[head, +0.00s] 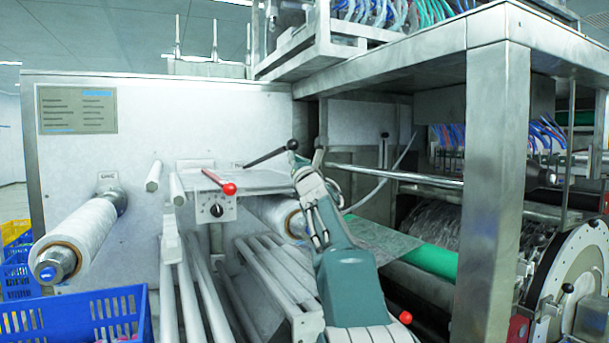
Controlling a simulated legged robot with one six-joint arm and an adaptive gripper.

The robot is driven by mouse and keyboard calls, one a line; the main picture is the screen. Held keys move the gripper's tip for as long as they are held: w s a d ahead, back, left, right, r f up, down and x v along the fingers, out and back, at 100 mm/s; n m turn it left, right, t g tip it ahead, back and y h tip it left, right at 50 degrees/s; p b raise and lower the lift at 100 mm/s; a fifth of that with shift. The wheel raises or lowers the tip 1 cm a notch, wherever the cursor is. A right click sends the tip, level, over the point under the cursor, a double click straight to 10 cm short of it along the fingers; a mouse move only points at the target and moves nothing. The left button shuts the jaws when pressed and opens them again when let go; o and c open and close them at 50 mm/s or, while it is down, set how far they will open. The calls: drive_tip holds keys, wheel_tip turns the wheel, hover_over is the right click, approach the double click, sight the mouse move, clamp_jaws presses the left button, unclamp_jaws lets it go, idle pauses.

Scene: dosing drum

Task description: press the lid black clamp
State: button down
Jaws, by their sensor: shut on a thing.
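The black clamp (266,157) is a thin dark lever with a round black knob at its upper right end. It slants up to the right over a flat clear plate (258,180) on the machine. A similar lever with a red knob (228,188) lies on the left part of that plate. My gripper (299,158) is at the end of my teal and white arm, right at the black knob. It is shut on the black clamp's knob end. The fingertips are small here and the exact contact is hard to make out.
A white film roll (80,235) sticks out at the left, above blue crates (80,315). Metal rails (275,275) lie below the plate. A thick steel post (490,190) and a drum (575,270) stand at the right. A second red knob (405,317) is beside my arm.

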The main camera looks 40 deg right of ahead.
drive_tip(key=a+v, duration=0.1)
drive_tip(key=v, duration=0.7)
drive_tip(key=shift+a+r, duration=0.25)
drive_tip(key=shift+r, duration=0.1)
drive_tip(key=shift+d, duration=0.1)
